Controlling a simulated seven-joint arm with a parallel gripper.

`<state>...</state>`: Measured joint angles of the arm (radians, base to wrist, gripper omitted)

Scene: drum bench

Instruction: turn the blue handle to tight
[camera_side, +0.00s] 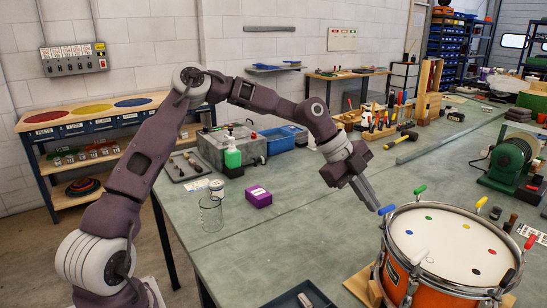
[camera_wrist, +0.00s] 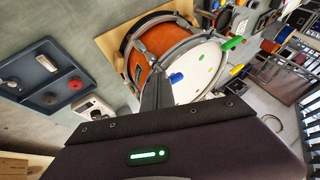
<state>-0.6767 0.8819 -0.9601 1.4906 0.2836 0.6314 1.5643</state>
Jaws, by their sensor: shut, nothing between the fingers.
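The blue handle (camera_side: 386,210) is on the left rim of an orange drum (camera_side: 397,277) with a white head. It lies roughly level, and it also shows in the wrist view (camera_wrist: 176,78). My gripper (camera_side: 373,204) is shut and empty, pointing down and right. Its fingertips appear just left of the blue handle in the side view. In the wrist view, the fingers (camera_wrist: 158,92) are beside the blue handle; whether they touch it I cannot tell.
A green handle (camera_side: 420,189), a yellow handle (camera_side: 481,203) and a red handle (camera_side: 530,242) stand around the rim. The drum sits on a wooden board (camera_side: 358,286). A dark tray (camera_side: 290,300) is at the front.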

